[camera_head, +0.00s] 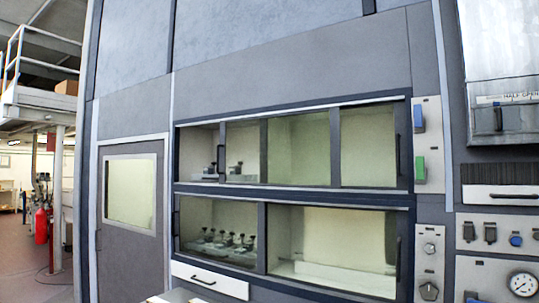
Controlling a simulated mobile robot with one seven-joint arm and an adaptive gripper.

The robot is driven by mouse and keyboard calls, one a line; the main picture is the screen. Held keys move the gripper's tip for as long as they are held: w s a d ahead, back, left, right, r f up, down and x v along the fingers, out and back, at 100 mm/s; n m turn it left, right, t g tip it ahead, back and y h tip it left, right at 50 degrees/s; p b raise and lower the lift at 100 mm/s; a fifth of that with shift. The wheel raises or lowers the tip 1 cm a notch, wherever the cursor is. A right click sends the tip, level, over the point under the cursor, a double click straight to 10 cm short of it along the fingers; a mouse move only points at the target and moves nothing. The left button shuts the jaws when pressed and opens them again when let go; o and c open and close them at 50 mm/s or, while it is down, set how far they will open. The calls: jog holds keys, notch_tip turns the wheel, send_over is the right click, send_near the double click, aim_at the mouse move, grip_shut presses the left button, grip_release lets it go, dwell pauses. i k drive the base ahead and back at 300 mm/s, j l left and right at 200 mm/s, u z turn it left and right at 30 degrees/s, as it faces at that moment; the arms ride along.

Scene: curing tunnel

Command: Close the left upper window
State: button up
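The left upper window (244,138) is a sliding glass pane in a dark frame, in the upper row of the grey cabinet. Its dark upright handle (221,163) is on its left edge. The pane stands away from the left jamb, so a gap (198,140) shows at the left end of the row. Its right part appears to overlap the right upper window (368,145), which has a handle at its right edge. My gripper is not in view.
Below are a left lower window (215,215) and a right lower window (335,235), both appearing shut. A white drawer (208,280) is under them. Green and blue switches (420,168) are at right. A grey door (130,255) and open floor (30,270) are at left.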

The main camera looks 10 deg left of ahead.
aim_at(335, 119)
jog(key=u, duration=0.4)
jog(key=i+j+z, duration=0.1)
jog(key=z, duration=0.35)
jog(key=i+j+z, duration=0.45)
jog(key=j, duration=0.2)
jog(key=i+j+z, duration=0.1)
jog(key=j, duration=0.25)
jog(key=i+j, duration=0.2)
jog(key=j, duration=0.2)
jog(key=i+j+z, duration=0.15)
jog(key=j, duration=0.2)
jog(key=i+j, duration=0.15)
jog(key=j, duration=0.25)
jog(key=i+j, duration=0.15)
jog(key=j, duration=0.25)
jog(key=i+j, duration=0.15)
jog(key=j, duration=0.2)
jog(key=i+j, duration=0.15)
jog(key=j, duration=0.25)
jog(key=i+j+z, duration=0.1)
jog(key=j, duration=0.25)
